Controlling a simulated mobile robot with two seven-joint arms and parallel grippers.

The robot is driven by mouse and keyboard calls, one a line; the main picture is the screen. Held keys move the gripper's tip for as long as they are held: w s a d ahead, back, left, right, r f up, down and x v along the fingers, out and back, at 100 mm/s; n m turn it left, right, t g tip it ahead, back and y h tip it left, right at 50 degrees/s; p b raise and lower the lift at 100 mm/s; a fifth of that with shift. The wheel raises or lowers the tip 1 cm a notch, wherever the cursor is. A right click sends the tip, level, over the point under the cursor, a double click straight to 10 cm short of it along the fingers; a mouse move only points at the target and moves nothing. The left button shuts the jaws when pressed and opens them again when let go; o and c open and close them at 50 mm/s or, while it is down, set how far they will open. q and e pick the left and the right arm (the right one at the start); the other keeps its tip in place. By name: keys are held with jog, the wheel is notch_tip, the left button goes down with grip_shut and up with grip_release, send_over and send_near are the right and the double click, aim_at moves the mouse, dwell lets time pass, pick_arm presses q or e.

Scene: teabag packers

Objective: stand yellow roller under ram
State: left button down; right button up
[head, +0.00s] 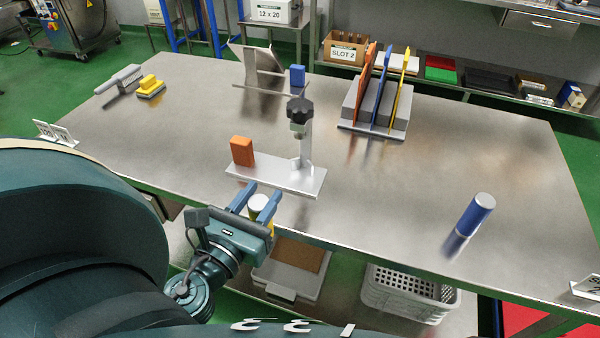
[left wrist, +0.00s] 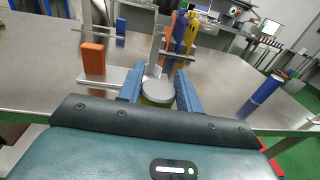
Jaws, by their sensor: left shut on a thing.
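My left gripper (head: 258,200) is shut on the yellow roller (head: 262,215), whose pale round top faces up between the fingers. In the left wrist view the roller (left wrist: 158,98) is upright or nearly so between the blue fingers. The ram (head: 299,112) is a black knob on a grey post rising from a flat metal base plate (head: 280,180). My left gripper is at the near side of that plate, in front of the post. An orange block (head: 242,151) stands on the plate's left end. My right gripper is not in view.
A blue roller (head: 475,215) stands on the steel table at the right. A rack (head: 372,127) with upright coloured boards and a small blue block (head: 297,75) stand behind the ram. A yellow block (head: 150,86) lies at the far left. The table right of the ram is mostly clear.

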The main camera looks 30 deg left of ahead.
aim_at(300, 135)
pick_arm(q)
jog(key=shift+w+a+r, duration=0.15)
jog(key=shift+r, duration=0.05)
jog(key=w+a+p, duration=0.1)
jog(key=w, duration=0.4)
jog(key=w+p, duration=0.1)
jog(key=w, duration=0.5)
jog(key=w+a+p, duration=0.1)
jog(key=w, duration=0.5)
jog(key=shift+a+p, duration=0.3)
jog(key=shift+a, duration=0.05)
jog(key=shift+w+f, duration=0.1)
jog(key=shift+f, duration=0.3)
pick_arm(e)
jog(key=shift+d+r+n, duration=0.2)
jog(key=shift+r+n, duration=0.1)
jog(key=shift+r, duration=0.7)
